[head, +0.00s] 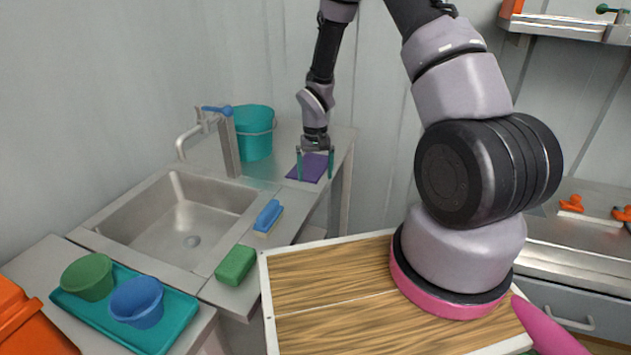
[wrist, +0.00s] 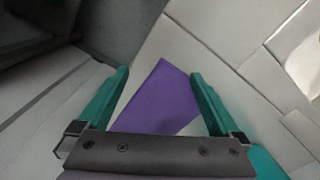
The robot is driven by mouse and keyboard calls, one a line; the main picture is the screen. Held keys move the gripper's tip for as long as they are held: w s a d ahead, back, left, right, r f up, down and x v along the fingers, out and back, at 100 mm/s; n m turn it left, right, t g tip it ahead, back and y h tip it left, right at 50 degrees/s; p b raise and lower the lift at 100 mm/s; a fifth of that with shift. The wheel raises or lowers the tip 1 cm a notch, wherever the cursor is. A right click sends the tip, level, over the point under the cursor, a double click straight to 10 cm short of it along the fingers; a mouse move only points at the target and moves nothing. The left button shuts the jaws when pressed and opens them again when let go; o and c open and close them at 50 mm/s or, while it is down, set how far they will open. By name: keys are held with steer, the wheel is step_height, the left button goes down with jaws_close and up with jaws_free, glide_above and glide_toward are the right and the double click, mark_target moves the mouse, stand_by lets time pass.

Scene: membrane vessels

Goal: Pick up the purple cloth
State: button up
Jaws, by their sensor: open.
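The purple cloth (head: 311,172) lies flat on the counter to the right of the sink in the head view. In the wrist view the purple cloth (wrist: 161,98) shows between the fingers, its near part hidden behind the gripper body. My gripper (head: 315,177) points down over the cloth, with its two teal fingers apart. In the wrist view my gripper (wrist: 160,80) is open with nothing held between the fingers. I cannot tell whether the fingertips touch the cloth or counter.
A teal bucket (head: 254,134) stands left of my gripper, behind the faucet (head: 222,140). The sink (head: 178,217) is left of the cloth. A blue brush (head: 267,216) and a green sponge (head: 236,265) lie along its front edge. The counter's right edge is close to the cloth.

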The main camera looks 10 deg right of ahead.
steer(key=shift+s+d+f, duration=0.1)
steer(key=shift+s+f, duration=0.05)
steer(key=shift+s, duration=0.05)
jaws_close()
step_height(320, 180, up, 12)
steer(key=shift+w, duration=0.2)
stand_by(0.4)
step_height(320, 180, up, 18)
stand_by(0.6)
